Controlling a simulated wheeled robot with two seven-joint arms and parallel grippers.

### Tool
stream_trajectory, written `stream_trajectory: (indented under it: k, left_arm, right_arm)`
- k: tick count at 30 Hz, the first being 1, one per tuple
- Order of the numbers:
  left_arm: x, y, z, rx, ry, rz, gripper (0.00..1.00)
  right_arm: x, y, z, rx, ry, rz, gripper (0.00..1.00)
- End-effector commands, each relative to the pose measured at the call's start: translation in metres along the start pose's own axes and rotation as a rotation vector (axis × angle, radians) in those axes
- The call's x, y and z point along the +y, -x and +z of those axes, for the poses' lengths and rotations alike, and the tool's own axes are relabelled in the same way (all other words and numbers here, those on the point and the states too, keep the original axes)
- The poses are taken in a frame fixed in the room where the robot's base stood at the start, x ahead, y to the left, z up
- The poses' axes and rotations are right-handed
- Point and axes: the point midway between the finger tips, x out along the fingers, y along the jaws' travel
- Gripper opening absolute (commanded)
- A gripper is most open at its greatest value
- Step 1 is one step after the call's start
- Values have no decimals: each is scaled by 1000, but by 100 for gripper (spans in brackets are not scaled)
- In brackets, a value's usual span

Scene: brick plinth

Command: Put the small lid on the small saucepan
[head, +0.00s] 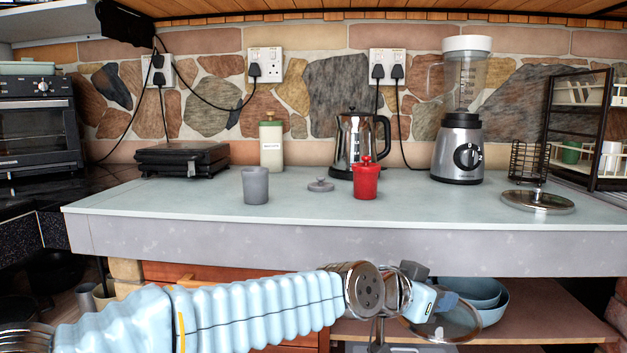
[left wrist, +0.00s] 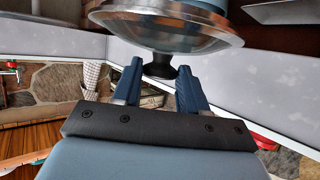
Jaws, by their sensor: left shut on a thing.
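My left gripper (head: 446,301) is below the worktop's front edge, at the lower shelf. It is shut on the dark knob of a glass lid with a steel rim (head: 462,325). In the left wrist view the knob (left wrist: 158,66) sits between the two blue fingertips and the lid (left wrist: 165,35) spans beyond them. The lid is tilted in the head view. Blue pans (head: 488,297) stand just behind it on the shelf, partly hidden; I cannot tell which is the small saucepan, or whether the lid touches one. My right gripper is not in view.
The worktop (head: 400,220) overhangs the lower shelf (head: 550,315). Another glass lid (head: 538,201) lies on its right side. A blender (head: 460,150), kettle (head: 358,140), red canister (head: 366,182), grey cup (head: 255,186) and small grey lid (head: 320,186) also stand or lie there. The worktop's front strip is clear.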

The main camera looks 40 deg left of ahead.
Motion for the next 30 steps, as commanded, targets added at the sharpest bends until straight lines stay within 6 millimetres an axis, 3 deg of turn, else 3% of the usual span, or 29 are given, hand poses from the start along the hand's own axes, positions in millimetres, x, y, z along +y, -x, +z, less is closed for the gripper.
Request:
stream_trajectory:
  k: [1,3,9,17,22,30]
  left_arm:
    - [-2,-21,21,-12,11,-12,5]
    - [-4,-45,44,-12,19,-29,5]
    - [-13,-92,89,-7,46,-80,5]
    - [-34,-137,147,-6,91,-198,5]
    - [-35,-163,186,-5,107,-249,5]
    - [-34,-172,194,7,102,-259,5]
  right_arm:
    - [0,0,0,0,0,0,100]
    - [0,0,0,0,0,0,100]
    - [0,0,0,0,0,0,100]
    - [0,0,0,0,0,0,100]
    - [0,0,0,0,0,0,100]
    - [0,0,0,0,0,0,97]
